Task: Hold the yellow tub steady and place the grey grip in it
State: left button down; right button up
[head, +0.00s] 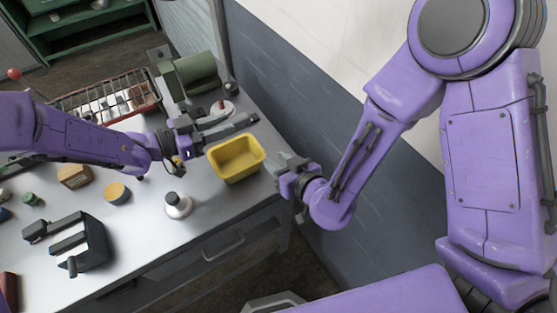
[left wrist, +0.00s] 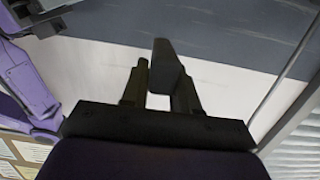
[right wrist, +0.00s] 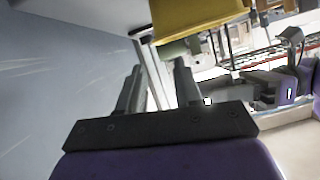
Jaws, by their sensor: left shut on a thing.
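The yellow tub (head: 237,158) stands on the workbench near its right edge. My left gripper (head: 200,132) is shut on the grey grip (head: 232,127), a dark grey elongated piece held just behind the tub's back rim. In the left wrist view the grip (left wrist: 170,62) shows as a dark block at the fingers (left wrist: 160,88). My right gripper (head: 282,163) is just right of the tub, apart from it. In the right wrist view its fingers (right wrist: 157,88) are spread with nothing between them, and the tub (right wrist: 195,15) shows above them.
A black clamp-like tool (head: 90,240) and a round yellow-topped container (head: 117,193) lie further left. The grey wall is close on the right.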

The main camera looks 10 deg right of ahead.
aim_at(257, 146)
jog(key=x, duration=1.1)
jog(key=shift+w+f, duration=0.1)
jog(key=shift+w, duration=0.15)
grip_shut()
